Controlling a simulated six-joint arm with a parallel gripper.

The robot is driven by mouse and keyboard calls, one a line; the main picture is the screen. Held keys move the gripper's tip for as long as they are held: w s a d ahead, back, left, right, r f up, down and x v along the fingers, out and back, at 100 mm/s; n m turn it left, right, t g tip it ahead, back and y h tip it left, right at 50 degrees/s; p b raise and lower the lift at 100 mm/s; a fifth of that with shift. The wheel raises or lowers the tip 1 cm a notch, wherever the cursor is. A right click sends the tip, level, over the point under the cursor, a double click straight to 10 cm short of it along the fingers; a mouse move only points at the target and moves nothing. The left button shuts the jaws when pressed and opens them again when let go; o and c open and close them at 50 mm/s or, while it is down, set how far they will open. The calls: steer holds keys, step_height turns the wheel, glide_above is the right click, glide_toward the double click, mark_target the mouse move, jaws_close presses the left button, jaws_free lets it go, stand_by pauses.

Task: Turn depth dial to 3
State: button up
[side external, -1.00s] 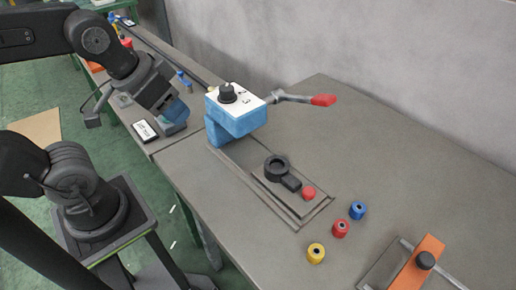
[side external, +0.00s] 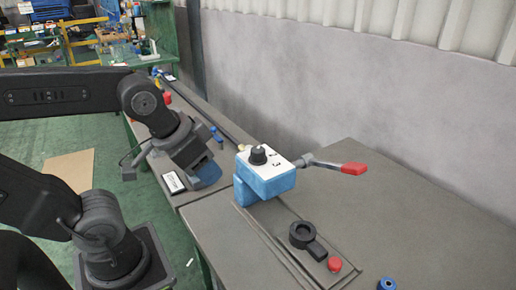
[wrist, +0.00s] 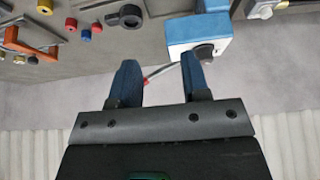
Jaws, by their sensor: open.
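The depth dial (side external: 258,155) is a black knob on the white top plate (side external: 283,165) of a blue press head (side external: 268,185). The digits 2 and 3 show beside it; I cannot tell the pointer's setting.
A lever with a red handle (side external: 354,169) sticks out right of the press. A black ring-shaped part (side external: 303,235) and a red button (side external: 334,264) are on the base in front. An orange clamp (wrist: 28,42) and coloured spools lie farther off.

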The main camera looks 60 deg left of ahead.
steer(key=shift+o, duration=1.5)
steer(key=shift+w+a+r+n, duration=0.1)
steer(key=shift+w+r+n, duration=0.2)
steer(key=shift+o, duration=0.5)
steer(key=w+a+r+n+g, duration=0.3)
steer(key=w+r+n, duration=0.2)
steer(key=w+n, duration=0.4)
steer(key=shift+a, duration=0.2)
steer(key=n+g, duration=0.3)
steer(key=n, duration=0.5)
glide_above(258, 149)
step_height(258, 149, down, 13)
steer(key=shift+r, duration=0.15)
steer(key=c, duration=0.9)
